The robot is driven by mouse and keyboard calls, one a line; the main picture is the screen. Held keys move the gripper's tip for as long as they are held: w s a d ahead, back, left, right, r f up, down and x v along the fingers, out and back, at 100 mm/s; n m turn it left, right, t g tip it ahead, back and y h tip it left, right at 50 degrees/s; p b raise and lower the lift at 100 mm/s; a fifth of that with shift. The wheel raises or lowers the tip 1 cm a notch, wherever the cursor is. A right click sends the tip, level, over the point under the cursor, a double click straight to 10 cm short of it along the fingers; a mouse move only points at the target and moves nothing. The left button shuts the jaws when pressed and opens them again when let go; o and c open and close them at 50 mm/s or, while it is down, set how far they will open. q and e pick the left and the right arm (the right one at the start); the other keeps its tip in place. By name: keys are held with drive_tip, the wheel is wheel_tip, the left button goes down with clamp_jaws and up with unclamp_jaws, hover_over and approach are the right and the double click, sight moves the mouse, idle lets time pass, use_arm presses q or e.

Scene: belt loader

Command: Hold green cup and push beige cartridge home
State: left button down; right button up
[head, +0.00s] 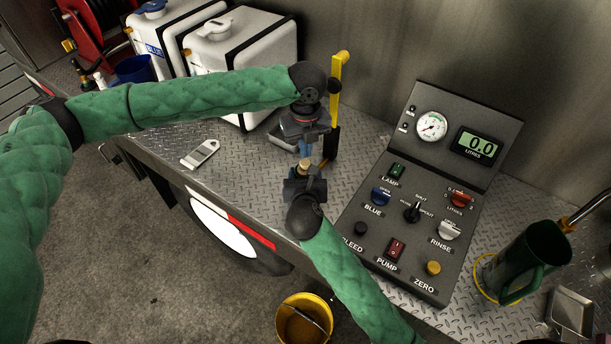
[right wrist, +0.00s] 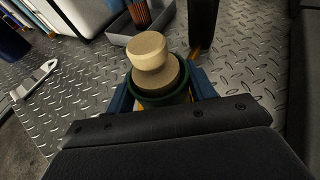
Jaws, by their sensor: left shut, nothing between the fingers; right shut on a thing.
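The green cup (right wrist: 183,97) is held upright between the blue fingers of my right gripper (right wrist: 165,100), which is shut on it. The beige cartridge (right wrist: 150,52) stands in the cup's mouth, its round knob and wider shoulder showing above the rim. How deep it sits inside is hidden. In the head view the cartridge (head: 304,164) is a small beige spot above my right gripper (head: 304,178), and the cup is mostly hidden there. My left gripper (head: 306,150) is shut and empty, fingers pointing down just above the cartridge; I cannot tell whether they touch.
A yellow-and-black lever (head: 338,80) stands close behind the grippers, near a small grey tray (head: 281,137). The control panel (head: 405,225) lies to the right. A grey flat tool (head: 201,153) lies on the tread-plate deck at left. A dark green jug (head: 530,262) stands far right.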

use_arm(q)
wheel_tip(320, 180, up, 12)
drive_tip(key=shift+r, duration=0.15)
idle(0.5)
idle(0.6)
use_arm(e)
drive_tip(key=o, duration=1.2)
drive_tip(key=v, duration=1.2)
